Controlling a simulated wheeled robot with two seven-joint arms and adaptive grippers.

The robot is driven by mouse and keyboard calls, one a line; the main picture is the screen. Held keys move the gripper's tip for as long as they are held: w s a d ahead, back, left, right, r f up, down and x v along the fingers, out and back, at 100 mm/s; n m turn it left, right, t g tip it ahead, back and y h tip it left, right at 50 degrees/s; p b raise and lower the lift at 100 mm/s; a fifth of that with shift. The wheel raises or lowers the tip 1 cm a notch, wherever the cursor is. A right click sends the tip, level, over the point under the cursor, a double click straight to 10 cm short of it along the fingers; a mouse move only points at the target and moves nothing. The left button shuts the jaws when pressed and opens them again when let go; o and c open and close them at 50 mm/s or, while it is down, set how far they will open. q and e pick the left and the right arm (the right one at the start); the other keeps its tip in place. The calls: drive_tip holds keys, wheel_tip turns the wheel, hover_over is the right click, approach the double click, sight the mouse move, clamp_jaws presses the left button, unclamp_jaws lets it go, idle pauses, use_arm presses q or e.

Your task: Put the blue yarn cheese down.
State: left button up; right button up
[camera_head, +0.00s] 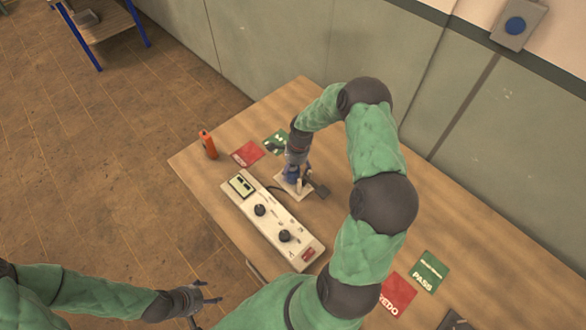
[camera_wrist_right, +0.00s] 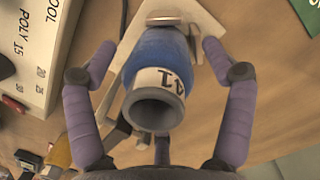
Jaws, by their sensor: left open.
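The blue yarn cheese (camera_wrist_right: 160,55), a blue tube with a white label reading 41, stands on a pale plate (camera_wrist_right: 128,40) in the right wrist view, its open grey end towards the camera. My right gripper (camera_wrist_right: 160,48) has a finger on each side of it. The fingers look spread, with a gap at the left finger; contact at the right is hard to judge. In the head view the right gripper (camera_head: 294,174) is over the plate beside the tester box and mostly hides the cheese. My left gripper (camera_head: 209,293) is open and empty, off the table's near edge.
The white tester box (camera_head: 270,222) with black knobs lies left of the plate. A red card (camera_head: 247,153), a green card (camera_head: 276,142) and an orange object (camera_head: 208,144) are behind it. Red (camera_head: 397,294) and green (camera_head: 429,271) cards lie right of my arm.

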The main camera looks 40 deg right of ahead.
drive_tip(key=shift+r, duration=0.15)
wheel_tip(320, 180, up, 12)
drive_tip(key=d, duration=0.1)
drive_tip(key=shift+s+d+p, duration=0.3)
